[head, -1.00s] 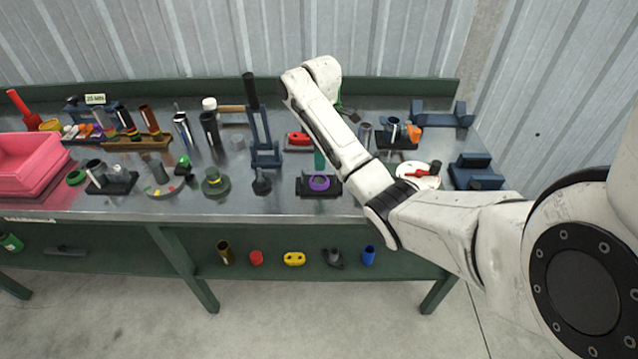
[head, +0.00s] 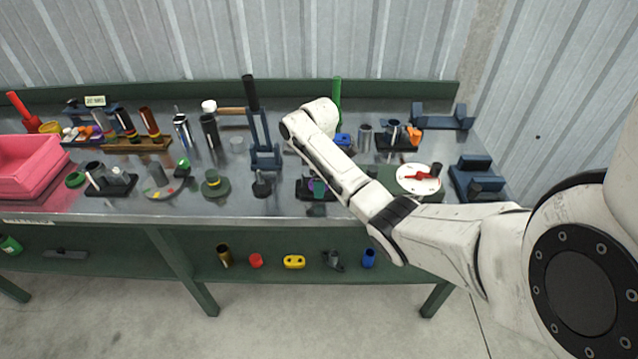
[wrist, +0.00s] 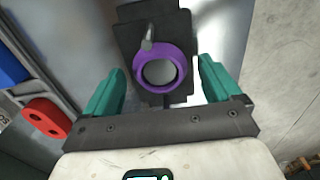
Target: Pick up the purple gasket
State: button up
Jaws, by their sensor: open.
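The purple gasket (wrist: 160,67) is a ring around a grey round part on a black block (wrist: 130,38) in the wrist view. A small grey pin or lever touches its upper left edge. In the head view, the black block (head: 304,188) sits near the table's front edge, and the gasket is mostly hidden behind my arm and gripper. My gripper (wrist: 160,82) has green fingers, open, one on each side of the gasket with a gap on both sides. Nothing is between the fingers except the gasket area below.
A red part (wrist: 46,118) lies left of my gripper in the wrist view. In the head view, a black cone-shaped part (head: 261,186) stands left of the block, and a white dial with a red pointer (head: 419,179) lies to the right. A pink bin (head: 30,165) is far left.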

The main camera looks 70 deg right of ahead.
jog(key=shift+c, duration=0.2)
jog(key=c, duration=1.1)
jog(key=shift+o, duration=0.2)
jog(key=shift+r, duration=0.15)
